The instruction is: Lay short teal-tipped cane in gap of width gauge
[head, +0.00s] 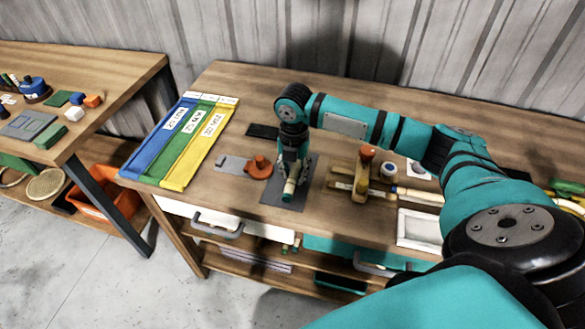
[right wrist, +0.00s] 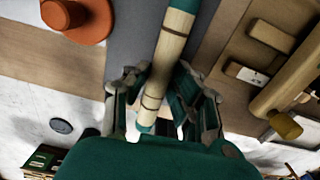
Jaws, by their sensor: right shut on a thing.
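My right gripper (head: 291,168) is shut on a short pale cane (head: 289,187) with a teal tip. In the right wrist view the cane (right wrist: 169,48) runs between the fingers (right wrist: 156,92), with dark bands and teal at both ends. It is above or on a dark grey mat (head: 273,192); I cannot tell whether it touches. I cannot tell for sure which fixture is the width gauge: a grey plate (head: 231,163) with an orange knobbed piece (head: 260,167) lies left of the gripper, and a wooden fixture (head: 352,186) with an orange-topped post stands right. My left gripper is not in view.
Blue, green and yellow labelled trays (head: 160,143) lie at the table's left. A white frame (head: 417,229) lies at the front right, and a small round container (head: 389,171) stands behind it. A second table (head: 120,72) with blocks stands at the far left.

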